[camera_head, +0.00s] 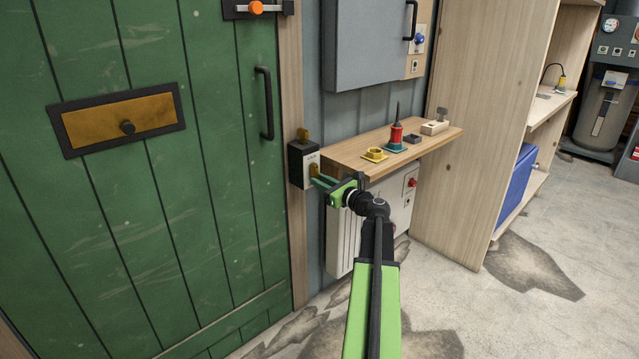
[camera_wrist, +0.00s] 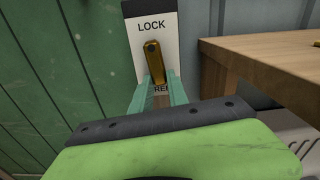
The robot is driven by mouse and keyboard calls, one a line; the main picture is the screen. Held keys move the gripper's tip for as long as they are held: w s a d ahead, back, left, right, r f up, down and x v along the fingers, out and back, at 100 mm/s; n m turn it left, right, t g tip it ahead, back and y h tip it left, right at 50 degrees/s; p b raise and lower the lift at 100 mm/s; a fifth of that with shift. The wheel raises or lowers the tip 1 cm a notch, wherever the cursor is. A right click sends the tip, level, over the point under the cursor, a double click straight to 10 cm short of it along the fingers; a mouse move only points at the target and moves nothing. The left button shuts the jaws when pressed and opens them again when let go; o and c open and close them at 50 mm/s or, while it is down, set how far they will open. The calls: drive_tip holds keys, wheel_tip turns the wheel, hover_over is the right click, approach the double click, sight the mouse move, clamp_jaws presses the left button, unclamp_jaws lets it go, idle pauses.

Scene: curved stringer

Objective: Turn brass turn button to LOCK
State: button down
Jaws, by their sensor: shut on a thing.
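The brass turn button (camera_wrist: 155,63) sits on a white label plate (camera_wrist: 144,68) in the wrist view. It stands nearly upright, its upper end just below the word LOCK, leaning slightly left. Its lower end is between the teal fingers of my gripper (camera_wrist: 160,82), which are shut on it.
The green door (camera_head: 210,200) with a black handle (camera_head: 265,103) is left of the box. Open floor lies to the right.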

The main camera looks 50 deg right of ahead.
drive_tip(key=shift+a+m, duration=0.15)
drive_tip(key=shift+m, duration=0.35)
idle(0.3)
drive_tip(key=c, duration=1.3)
unclamp_jaws()
drive_tip(key=s, duration=0.5)
drive_tip(key=s+a, duration=0.1)
drive_tip(key=s, duration=1.1)
drive_tip(key=shift+s+a, duration=0.15)
